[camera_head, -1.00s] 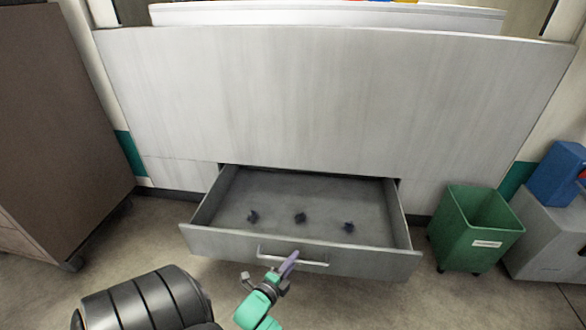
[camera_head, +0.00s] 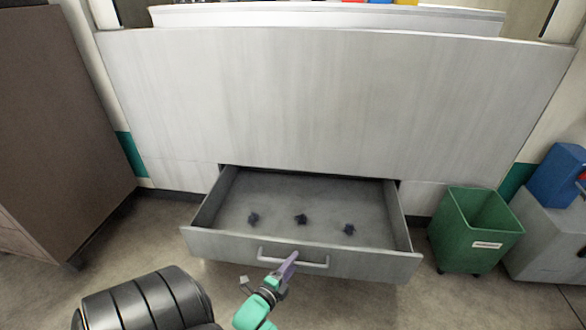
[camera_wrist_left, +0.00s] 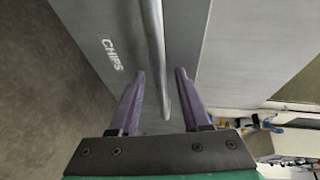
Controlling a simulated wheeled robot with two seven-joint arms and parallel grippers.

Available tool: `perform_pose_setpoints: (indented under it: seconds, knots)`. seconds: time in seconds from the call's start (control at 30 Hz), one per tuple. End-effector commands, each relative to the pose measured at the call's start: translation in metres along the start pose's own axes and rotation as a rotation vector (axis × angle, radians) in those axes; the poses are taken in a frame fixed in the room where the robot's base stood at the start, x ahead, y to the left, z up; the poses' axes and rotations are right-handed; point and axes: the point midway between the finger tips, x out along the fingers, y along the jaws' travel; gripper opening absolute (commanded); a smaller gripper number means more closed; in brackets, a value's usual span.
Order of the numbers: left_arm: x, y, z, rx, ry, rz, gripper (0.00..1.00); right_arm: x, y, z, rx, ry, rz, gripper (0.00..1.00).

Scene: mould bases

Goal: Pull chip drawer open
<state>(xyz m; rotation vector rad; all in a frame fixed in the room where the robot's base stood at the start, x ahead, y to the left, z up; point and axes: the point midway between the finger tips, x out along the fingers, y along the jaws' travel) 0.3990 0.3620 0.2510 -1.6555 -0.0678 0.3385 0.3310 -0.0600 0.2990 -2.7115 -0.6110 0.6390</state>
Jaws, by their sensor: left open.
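The grey chip drawer (camera_head: 222,242) stands pulled out from the cabinet below the wide grey panel. Several small dark pieces lie on its floor, one of them in the middle (camera_head: 300,219). A metal bar handle (camera_head: 312,264) runs along its front. My left gripper (camera_head: 291,257) is at the handle. In the left wrist view the handle bar (camera_wrist_left: 155,50) lies between the two purple fingers (camera_wrist_left: 159,80), with gaps on both sides, so the gripper is open around it. The label CHIPS (camera_wrist_left: 112,54) shows on the drawer front. My right gripper is not in view.
A green bin (camera_head: 470,228) stands on the floor right of the drawer, near a grey box with a blue item (camera_head: 557,175). A brown cabinet (camera_head: 60,120) stands at the left.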

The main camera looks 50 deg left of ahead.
Motion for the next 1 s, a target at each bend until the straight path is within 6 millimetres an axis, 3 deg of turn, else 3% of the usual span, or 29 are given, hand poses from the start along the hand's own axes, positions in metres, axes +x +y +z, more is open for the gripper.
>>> perform_pose_setpoints:
  seconds: [0.2, 0.4, 0.5, 0.63, 1.0]
  knots:
    - [-0.055, -0.006, 0.0, -0.001, -0.003, 0.008, 0.47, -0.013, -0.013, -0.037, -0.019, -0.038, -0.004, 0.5]
    - [-0.112, -0.004, -0.001, -0.001, -0.001, 0.007, 0.47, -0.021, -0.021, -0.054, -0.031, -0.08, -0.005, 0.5]
    - [-0.13, -0.002, -0.001, -0.001, 0.0, 0.004, 0.47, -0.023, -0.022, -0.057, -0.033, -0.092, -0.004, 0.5]
    - [-0.139, -0.001, -0.001, 0.0, 0.001, 0.002, 0.47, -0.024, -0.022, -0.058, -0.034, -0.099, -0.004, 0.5]
    - [-0.14, 0.0, -0.001, 0.0, 0.0, 0.002, 0.47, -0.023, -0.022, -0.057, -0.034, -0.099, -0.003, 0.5]
